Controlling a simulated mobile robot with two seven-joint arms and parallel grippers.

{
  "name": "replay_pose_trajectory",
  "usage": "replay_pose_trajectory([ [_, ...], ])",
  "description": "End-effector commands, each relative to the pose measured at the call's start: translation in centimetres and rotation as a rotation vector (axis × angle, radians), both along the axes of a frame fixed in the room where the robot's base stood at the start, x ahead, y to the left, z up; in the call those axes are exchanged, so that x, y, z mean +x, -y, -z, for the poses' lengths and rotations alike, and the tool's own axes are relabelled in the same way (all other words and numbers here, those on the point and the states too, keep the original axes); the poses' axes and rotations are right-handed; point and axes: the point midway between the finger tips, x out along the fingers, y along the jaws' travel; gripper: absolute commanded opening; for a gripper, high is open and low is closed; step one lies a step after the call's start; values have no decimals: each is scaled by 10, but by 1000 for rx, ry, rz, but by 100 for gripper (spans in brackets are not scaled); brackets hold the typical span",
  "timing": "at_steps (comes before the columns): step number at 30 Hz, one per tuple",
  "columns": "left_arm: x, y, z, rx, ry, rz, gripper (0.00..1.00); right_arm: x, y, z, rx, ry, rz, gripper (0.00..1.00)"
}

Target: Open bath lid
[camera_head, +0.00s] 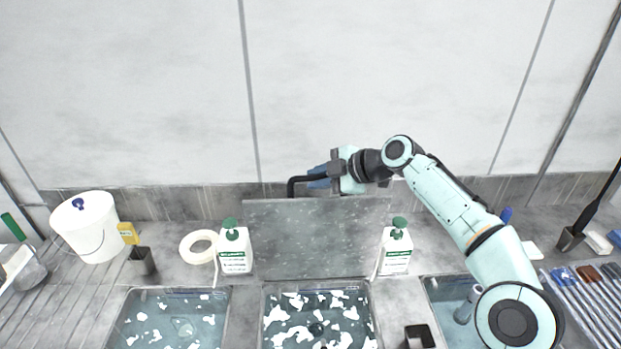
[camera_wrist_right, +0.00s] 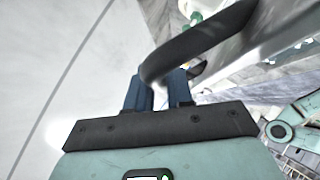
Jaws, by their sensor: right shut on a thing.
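The bath lid (camera_head: 318,240) is a grey speckled panel that stands raised, nearly upright, behind the middle bath (camera_head: 318,318). The bath's water with white floating flakes is uncovered. A black handle (camera_head: 293,184) sits at the lid's top edge; it also shows as a thick dark bar in the right wrist view (camera_wrist_right: 200,42). My right gripper (camera_head: 318,178) is at the lid's top edge, its blue fingers (camera_wrist_right: 160,92) shut on the handle. The exact finger contact is partly hidden by the handle. My left gripper is not in view.
Green-capped white bottles stand beside the lid, left (camera_head: 235,248) and right (camera_head: 396,248). Open baths lie left (camera_head: 170,318) and right (camera_head: 450,300). A tape roll (camera_head: 186,248) and white bucket (camera_head: 88,228) stand at left. The wall (camera_head: 350,80) is close behind the lid.

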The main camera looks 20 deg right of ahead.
Motion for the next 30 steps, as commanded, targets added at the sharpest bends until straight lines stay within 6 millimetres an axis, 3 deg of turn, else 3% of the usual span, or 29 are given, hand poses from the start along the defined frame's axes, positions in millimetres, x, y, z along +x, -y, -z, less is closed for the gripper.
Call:
replay_pose_trajectory([
  [14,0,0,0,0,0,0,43,0,0,0,7,-10,-4,0],
  [15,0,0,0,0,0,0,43,0,0,0,8,-11,-3,31],
  [16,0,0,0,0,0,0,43,0,0,0,7,-10,-4,40],
  [30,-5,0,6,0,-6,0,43,-10,11,-6,3,-9,3,40],
])
